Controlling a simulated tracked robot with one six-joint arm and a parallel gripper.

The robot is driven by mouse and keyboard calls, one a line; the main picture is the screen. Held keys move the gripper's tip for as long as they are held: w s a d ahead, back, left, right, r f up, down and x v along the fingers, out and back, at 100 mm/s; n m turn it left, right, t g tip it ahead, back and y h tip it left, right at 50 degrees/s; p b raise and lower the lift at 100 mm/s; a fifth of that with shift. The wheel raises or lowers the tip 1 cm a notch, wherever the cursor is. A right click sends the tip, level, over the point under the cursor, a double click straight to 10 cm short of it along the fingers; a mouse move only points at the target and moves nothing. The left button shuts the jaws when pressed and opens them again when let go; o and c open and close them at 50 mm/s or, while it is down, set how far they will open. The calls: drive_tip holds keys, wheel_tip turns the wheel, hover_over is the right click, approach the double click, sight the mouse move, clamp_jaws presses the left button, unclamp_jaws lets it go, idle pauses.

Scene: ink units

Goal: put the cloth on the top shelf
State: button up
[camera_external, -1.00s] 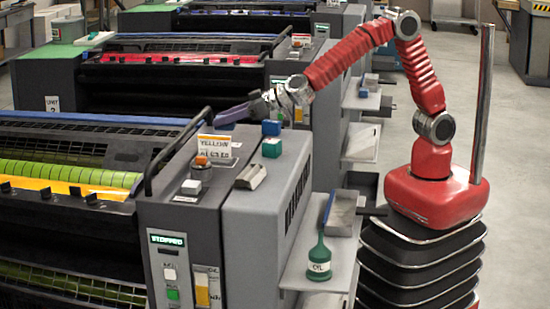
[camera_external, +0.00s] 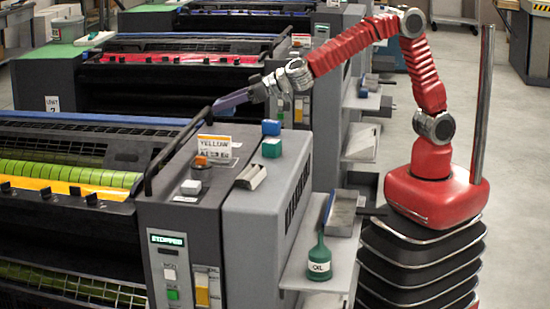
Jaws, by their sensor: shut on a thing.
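My gripper (camera_external: 257,93) is shut on a slim, flat blue-violet piece (camera_external: 231,101) that looks like the folded cloth. It points left and down, above the far end of the near grey unit's top, close to the black handrail. Small size hides its folds and the exact grip.
The black handrail (camera_external: 165,160) rises at the left. A grey tray (camera_external: 345,216) lies beside the bottle.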

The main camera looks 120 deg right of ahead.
drive_tip(key=s+a+f+n+t+y, duration=0.1)
drive_tip(key=a+f+n+y, duration=0.1)
drive_tip(key=a, duration=0.6)
drive_tip(key=s+a+f+n+t+y, duration=0.1)
drive_tip(key=a+n+y, duration=0.3)
drive_tip(key=a, duration=0.5)
drive_tip(key=s+a+f+n+t+y, duration=0.1)
drive_tip(key=s+a+f+n+y, duration=0.1)
drive_tip(key=a, duration=0.7)
drive_tip(key=shift+f+n+y, duration=0.5)
drive_tip(key=shift+n+y, duration=0.1)
drive_tip(key=shift+y, duration=0.4)
drive_tip(key=s+a+f+n+g+y, duration=0.1)
drive_tip(key=s+a+f+n+y, duration=0.2)
drive_tip(key=a+f, duration=0.5)
drive_tip(key=s+a+f+n+g+y, duration=0.2)
drive_tip(key=s+a+f+n+y, duration=0.2)
drive_tip(key=a+f, duration=0.4)
drive_tip(key=shift+s+a+f+n+g+y, duration=0.15)
drive_tip(key=shift+a+n+g+y, duration=0.2)
drive_tip(key=shift+y, duration=0.25)
drive_tip(key=shift+d, duration=0.1)
drive_tip(key=shift+f, duration=2.9)
